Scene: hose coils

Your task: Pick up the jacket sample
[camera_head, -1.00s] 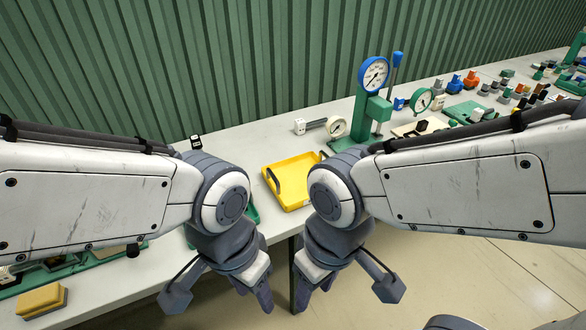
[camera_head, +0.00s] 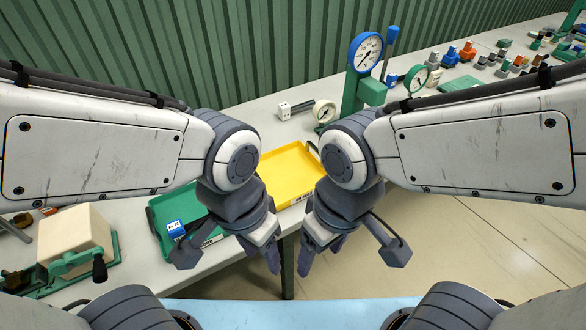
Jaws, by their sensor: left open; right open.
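I cannot pick out the jacket sample for certain. A yellow tray (camera_head: 289,172) lies on the bench behind my grippers, and the part of its floor that shows looks bare. A green tray (camera_head: 184,207) with a blue and white label sits to its left, partly covered by my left arm. My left gripper (camera_head: 266,252) is open and points down in front of the bench's front edge. My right gripper (camera_head: 319,255) is open beside it, also pointing down. I see nothing held in either gripper.
A green stand with a blue dial gauge (camera_head: 366,52) rises behind the yellow tray. A smaller round gauge (camera_head: 324,111) lies nearby. A cream block on a green fixture (camera_head: 74,238) stands at left. Several small fittings fill the far right. Open floor (camera_head: 460,255) lies at right.

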